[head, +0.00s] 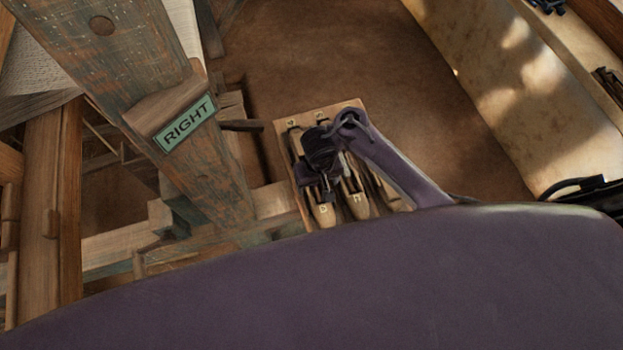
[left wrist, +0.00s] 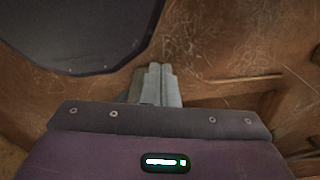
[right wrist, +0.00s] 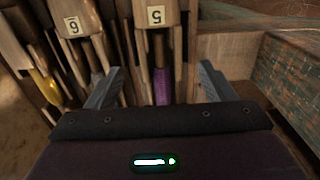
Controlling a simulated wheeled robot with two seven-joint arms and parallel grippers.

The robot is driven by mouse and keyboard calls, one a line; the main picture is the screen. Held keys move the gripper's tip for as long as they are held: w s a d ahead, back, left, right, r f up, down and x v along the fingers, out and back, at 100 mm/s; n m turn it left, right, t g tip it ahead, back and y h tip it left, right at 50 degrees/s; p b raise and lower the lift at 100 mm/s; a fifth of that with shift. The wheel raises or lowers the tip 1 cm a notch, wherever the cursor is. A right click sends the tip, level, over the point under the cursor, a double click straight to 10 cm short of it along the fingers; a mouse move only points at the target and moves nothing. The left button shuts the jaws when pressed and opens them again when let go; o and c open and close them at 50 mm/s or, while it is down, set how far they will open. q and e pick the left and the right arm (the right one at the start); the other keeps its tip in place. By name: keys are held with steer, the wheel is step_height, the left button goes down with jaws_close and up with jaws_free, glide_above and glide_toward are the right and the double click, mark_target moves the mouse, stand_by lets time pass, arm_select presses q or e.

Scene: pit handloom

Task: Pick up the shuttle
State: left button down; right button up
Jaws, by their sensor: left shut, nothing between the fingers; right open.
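Several wooden shuttles lie side by side in a wooden rack (head: 281,140) in the head view. In the right wrist view, a shuttle with purple yarn (right wrist: 162,86) lies between my right fingers, near a tag reading 5. Another shuttle (right wrist: 94,58) lies left of it, near a tag reading 6. A yellow-wound one (right wrist: 43,88) is further left. My right gripper (right wrist: 160,70) is open over the purple one; contact cannot be told. It also shows above the rack in the head view (head: 327,190), hiding part of it. My left gripper (left wrist: 158,69) is shut and empty, away from the shuttles.
A loom post with a green RIGHT sign (head: 186,124) stands left of the rack. A timber beam (right wrist: 225,45) runs close right of my right gripper. Bare brown floor (head: 320,50) lies behind the rack. A pale ledge (head: 540,95) is at the right.

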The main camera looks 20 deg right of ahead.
mark_target(316, 190)
steer(key=f, duration=0.1)
steer(key=w+f+b, duration=0.1)
steer(key=f, duration=0.1)
steer(key=shift+w+f+b, duration=0.1)
steer(key=shift+f+b, duration=0.35)
steer(key=shift+f, duration=0.45)
steer(key=c, duration=0.7)
arm_select(q)
steer(key=shift+w+f, duration=0.25)
steer(key=shift+f, duration=0.35)
steer(key=shift+w+f, duration=0.2)
steer(key=shift+f, duration=0.4)
arm_select(e)
steer(key=shift+r, duration=0.1)
steer(key=c, duration=0.5)
